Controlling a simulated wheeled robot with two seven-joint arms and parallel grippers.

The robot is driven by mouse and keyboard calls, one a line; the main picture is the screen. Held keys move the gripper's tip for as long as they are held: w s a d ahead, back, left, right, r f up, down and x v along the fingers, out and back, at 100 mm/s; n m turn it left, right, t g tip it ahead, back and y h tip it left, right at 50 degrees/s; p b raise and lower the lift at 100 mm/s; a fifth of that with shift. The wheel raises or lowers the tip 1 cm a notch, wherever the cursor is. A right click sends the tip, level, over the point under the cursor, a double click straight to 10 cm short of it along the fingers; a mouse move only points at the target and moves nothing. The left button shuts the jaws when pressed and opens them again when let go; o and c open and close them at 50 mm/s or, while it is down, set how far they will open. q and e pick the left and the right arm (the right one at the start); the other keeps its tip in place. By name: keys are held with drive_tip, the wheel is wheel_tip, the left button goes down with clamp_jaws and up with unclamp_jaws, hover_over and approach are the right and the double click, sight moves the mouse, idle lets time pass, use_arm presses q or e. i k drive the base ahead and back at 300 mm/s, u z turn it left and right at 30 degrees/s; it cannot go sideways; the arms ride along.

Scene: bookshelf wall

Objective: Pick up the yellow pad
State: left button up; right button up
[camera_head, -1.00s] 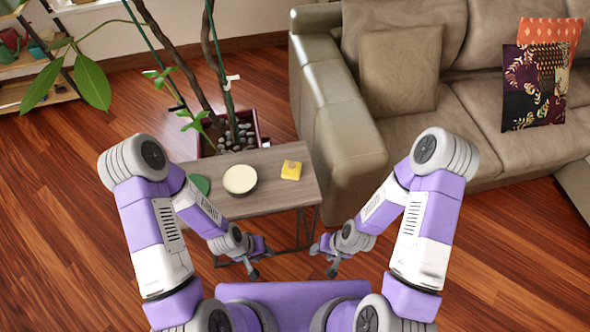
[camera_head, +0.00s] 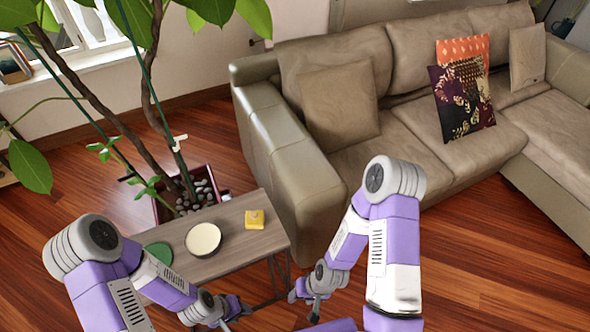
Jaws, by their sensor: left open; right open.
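The yellow pad (camera_head: 255,219) is a small square block with a darker mark on top. It lies near the right end of the narrow grey wooden table (camera_head: 232,258). My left gripper (camera_head: 234,318) is open and empty, low in front of the table's near edge. My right gripper (camera_head: 304,304) is open and empty, to the right of the table's end and nearer to me than the pad. Neither gripper touches the pad. The pad is in full view.
A round cream disc (camera_head: 203,240) lies left of the pad, and a green disc (camera_head: 158,254) lies further left, partly behind my arm. A potted plant (camera_head: 185,190) stands behind the table. A beige sofa (camera_head: 285,155) stands close on the right.

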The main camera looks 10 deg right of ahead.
sight(254, 219)
drive_tip(key=u, duration=0.1)
drive_tip(key=k, duration=0.15)
drive_tip(key=u, duration=0.75)
drive_tip(key=i, duration=0.5)
drive_tip(key=z, duration=0.05)
